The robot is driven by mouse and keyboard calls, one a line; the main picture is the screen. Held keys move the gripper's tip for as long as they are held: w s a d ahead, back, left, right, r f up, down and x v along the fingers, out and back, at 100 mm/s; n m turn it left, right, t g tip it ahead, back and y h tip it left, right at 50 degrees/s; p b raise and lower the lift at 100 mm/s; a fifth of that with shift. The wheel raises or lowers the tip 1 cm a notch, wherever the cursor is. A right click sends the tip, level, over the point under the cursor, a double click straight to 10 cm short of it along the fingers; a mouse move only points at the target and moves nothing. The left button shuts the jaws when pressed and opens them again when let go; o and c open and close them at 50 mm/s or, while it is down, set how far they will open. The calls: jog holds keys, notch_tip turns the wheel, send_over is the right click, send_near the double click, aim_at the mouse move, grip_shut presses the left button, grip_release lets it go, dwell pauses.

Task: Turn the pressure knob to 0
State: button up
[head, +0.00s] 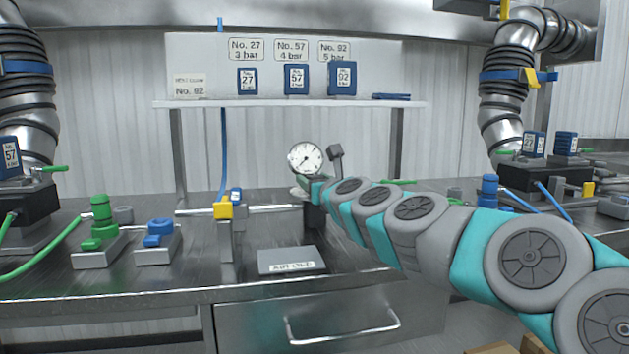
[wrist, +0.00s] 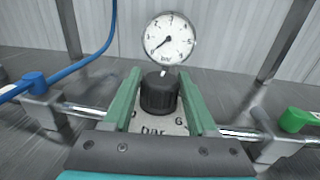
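The black ribbed pressure knob (wrist: 158,93) stands upright in the wrist view on a light plate with partly hidden lettering, "bar" among it. My gripper (wrist: 160,72) has its two green fingers on either side of the knob, with a narrow gap seeming to show at each side. In the head view my gripper (head: 305,186) is at the valve below the gauge, and the arm hides much of it. The round white pressure gauge (wrist: 168,40) stands behind the knob. Its needle points to the lower left, at the low end. The gauge also shows in the head view (head: 305,158).
A blue valve (wrist: 33,84) on the pipe stands left of my fingers, and a green valve (wrist: 297,120) stands right. A blue hose (wrist: 68,68) runs on the left. In the head view a labelled shelf (head: 290,104) is above, and a grey plate (head: 291,260) lies in front.

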grip_shut()
jog(key=shift+n+y, duration=0.4)
jog(key=shift+y, duration=0.1)
jog(key=n+g+y, duration=0.2)
jog(key=y, duration=0.1)
jog(key=shift+w+d+r+g+y+p, duration=0.1)
jog(key=shift+d+r+g+y+p, duration=0.05)
jog(key=shift+g+y+p, duration=0.2)
jog(key=n+g+y+p, duration=0.2)
jog(key=n+g+y, duration=0.1)
jog(key=n+g, duration=0.1)
jog(key=shift+y+p, duration=0.25)
jog(key=shift+p, duration=0.1)
jog(key=shift+f+n+g+y, duration=0.15)
jog(key=shift+n+g+y, duration=0.5)
jog(key=shift+n+g, duration=0.75)
jog(key=shift+f+n+g+y, duration=0.15)
jog(key=shift+n+g+y, duration=0.65)
jog(key=shift+g, duration=1.05)
jog(key=shift+n+g, duration=0.4)
jog(key=shift+a+r+n+g, duration=0.1)
jog(key=shift+a+n+g, duration=0.15)
jog(key=shift+g, duration=0.25)
jog(key=shift+o, duration=2.2)
grip_release()
